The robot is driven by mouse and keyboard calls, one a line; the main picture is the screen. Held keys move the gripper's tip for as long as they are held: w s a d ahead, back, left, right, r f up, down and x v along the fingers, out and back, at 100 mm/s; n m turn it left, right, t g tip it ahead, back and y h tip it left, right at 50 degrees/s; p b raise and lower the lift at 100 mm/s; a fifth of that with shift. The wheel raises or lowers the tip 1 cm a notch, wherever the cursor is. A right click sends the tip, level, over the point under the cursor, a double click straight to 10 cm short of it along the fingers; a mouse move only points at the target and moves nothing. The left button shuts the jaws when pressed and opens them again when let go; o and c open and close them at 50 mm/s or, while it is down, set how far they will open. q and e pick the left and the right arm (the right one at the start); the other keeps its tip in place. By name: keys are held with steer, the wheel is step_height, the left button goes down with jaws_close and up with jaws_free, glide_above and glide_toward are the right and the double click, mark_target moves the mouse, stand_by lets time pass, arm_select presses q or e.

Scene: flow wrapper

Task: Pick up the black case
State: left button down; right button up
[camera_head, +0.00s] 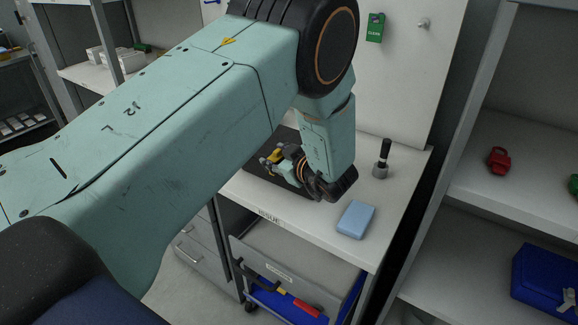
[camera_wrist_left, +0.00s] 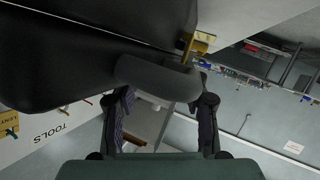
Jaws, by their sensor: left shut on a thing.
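The black case (camera_head: 258,170) is at the counter's back left in the head view, partly hidden behind my left arm and gripper. In the left wrist view the case (camera_wrist_left: 60,55) fills the upper left as a large dark body with a thick rounded handle (camera_wrist_left: 150,78). My left gripper (camera_head: 272,158) is at the case, with its fingers shut on the handle. The fingers show on both sides of the handle in the wrist view. I cannot tell whether the case touches the counter. My right gripper is not in view.
A light blue box (camera_head: 356,219) and a black-handled stamp-like tool (camera_head: 382,160) stand on the white counter (camera_head: 310,217). Below is an open drawer (camera_head: 300,258) with tools. Shelves at right hold a red padlock (camera_head: 499,160) and a blue case (camera_head: 545,280).

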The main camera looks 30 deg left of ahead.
arm_select(q)
steer(key=shift+s+f, duration=0.1)
steer(key=shift+f, duration=0.15)
